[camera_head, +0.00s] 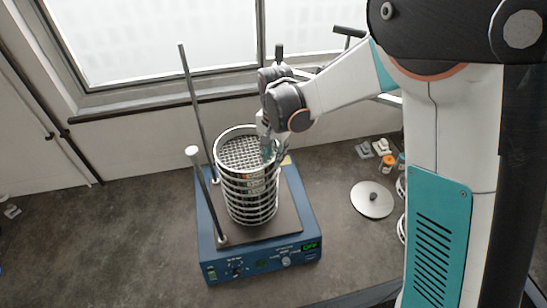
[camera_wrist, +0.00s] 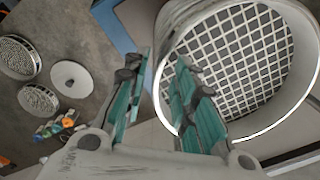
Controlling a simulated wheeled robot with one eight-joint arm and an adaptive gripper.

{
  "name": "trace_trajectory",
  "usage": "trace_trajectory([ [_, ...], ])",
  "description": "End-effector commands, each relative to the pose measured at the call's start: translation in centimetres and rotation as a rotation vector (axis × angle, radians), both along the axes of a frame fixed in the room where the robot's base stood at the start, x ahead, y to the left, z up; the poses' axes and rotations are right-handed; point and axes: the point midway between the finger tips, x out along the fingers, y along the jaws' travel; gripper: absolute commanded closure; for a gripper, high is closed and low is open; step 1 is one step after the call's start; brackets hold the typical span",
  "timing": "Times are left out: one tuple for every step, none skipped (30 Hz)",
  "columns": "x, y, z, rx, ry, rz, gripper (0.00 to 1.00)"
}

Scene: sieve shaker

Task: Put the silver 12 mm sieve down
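The silver sieve with a coarse square mesh (camera_head: 240,153) is at the top of the sieve stack on the blue shaker and looks level. In the wrist view its mesh and bright rim (camera_wrist: 240,60) fill the right side. My gripper (camera_head: 270,150) is at the right side of its rim. In the wrist view my gripper (camera_wrist: 160,95) has its fingers apart, the right one overlapping the sieve's inside and the left one outside, with the wall between them. A gap shows beside the left finger. Whether the right finger touches the wall is hard to tell.
The stack of several silver sieves (camera_head: 252,207) stands on the blue shaker (camera_head: 262,263) between two upright rods (camera_head: 207,195). A round lid (camera_head: 372,199) lies on the dark bench to the right. Loose sieves (camera_wrist: 38,101) and small coloured items (camera_wrist: 55,127) lie nearby. The bench's left is clear.

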Motion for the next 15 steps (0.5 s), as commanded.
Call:
trace_trajectory([
  [-0.1, 0.0, 0.9, 0.0, 0.0, 0.0, 0.75],
  [-0.1, -0.1, 1.4, 0.0, 0.0, 0.0, 0.75],
  [-0.1, -0.1, 2.3, 0.0, 0.0, 0.0, 0.75],
  [-0.1, -0.1, 3.0, 0.0, 0.0, 0.0, 0.75],
  [-0.1, -0.1, 3.6, 0.0, 0.0, 0.0, 0.75],
  [-0.1, -0.1, 4.5, 0.0, 0.0, 0.0, 0.75],
  [-0.2, -0.2, 5.1, 0.0, 0.0, 0.0, 0.75],
  [-0.1, -0.1, 5.7, 0.0, 0.0, 0.0, 0.75],
  [-0.1, -0.2, 6.5, 0.0, 0.0, 0.0, 0.75],
  [-0.1, -0.2, 7.0, 0.0, 0.0, 0.0, 0.75],
  [-0.2, -0.2, 7.5, 0.0, 0.0, 0.0, 0.75],
  [-0.1, -0.2, 8.2, 0.0, 0.0, 0.0, 0.75],
  [-0.1, -0.2, 8.6, 0.0, 0.0, 0.0, 0.75],
  [-0.1, -0.2, 8.9, 0.0, 0.0, 0.0, 0.75],
  [-0.1, -0.2, 9.4, 0.0, 0.0, 0.0, 0.75],
])
